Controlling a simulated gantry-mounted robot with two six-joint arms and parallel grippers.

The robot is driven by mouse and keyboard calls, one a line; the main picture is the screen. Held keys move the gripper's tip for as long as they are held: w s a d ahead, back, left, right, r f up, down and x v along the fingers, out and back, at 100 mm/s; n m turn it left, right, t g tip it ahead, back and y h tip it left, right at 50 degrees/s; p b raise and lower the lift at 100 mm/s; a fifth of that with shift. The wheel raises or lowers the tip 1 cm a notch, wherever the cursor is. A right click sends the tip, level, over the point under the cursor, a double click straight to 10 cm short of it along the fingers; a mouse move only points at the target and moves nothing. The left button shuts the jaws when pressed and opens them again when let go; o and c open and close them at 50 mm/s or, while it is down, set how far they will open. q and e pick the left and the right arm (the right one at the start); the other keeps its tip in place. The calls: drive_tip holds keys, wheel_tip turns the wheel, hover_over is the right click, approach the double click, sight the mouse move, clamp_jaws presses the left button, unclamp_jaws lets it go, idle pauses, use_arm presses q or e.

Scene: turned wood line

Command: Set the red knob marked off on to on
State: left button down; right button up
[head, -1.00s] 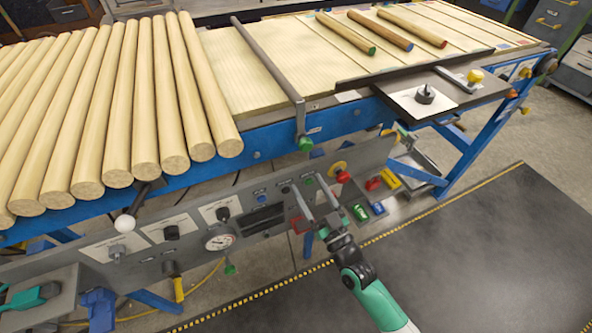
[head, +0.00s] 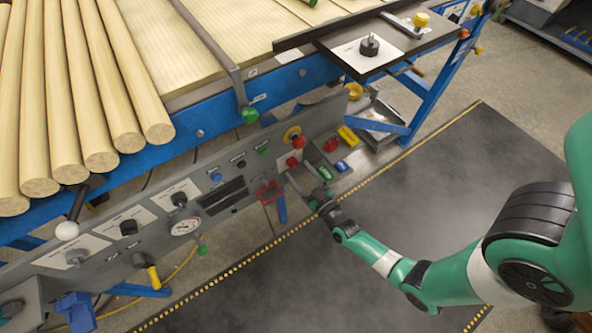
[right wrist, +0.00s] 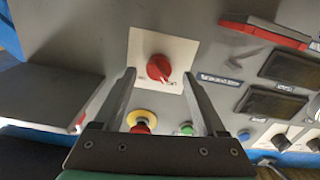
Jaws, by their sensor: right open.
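The red knob (right wrist: 158,68) sits on a square white plate on the grey control panel in the right wrist view. A pale mark on it points toward the lower right. Small lettering flanks it, too small to read surely. In the head view the knob (head: 292,161) shows small, below the yellow-collared red button. My right gripper (head: 301,172) is open and empty, facing the panel just in front of the knob. In the right wrist view its fingers lie left and right of the knob, with gaps on both sides; contact does not show. My left gripper is not in view.
The yellow-collared red button (right wrist: 140,124) and a green button (right wrist: 186,129) are close to the knob. A red handle (head: 268,192) and a gauge (head: 185,226) are further left on the panel. The dark floor mat (head: 430,200) is clear.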

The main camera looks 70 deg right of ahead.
sight(293, 163)
drive_tip(key=shift+x, duration=1.25)
drive_tip(key=shift+s, duration=0.1)
clamp_jaws()
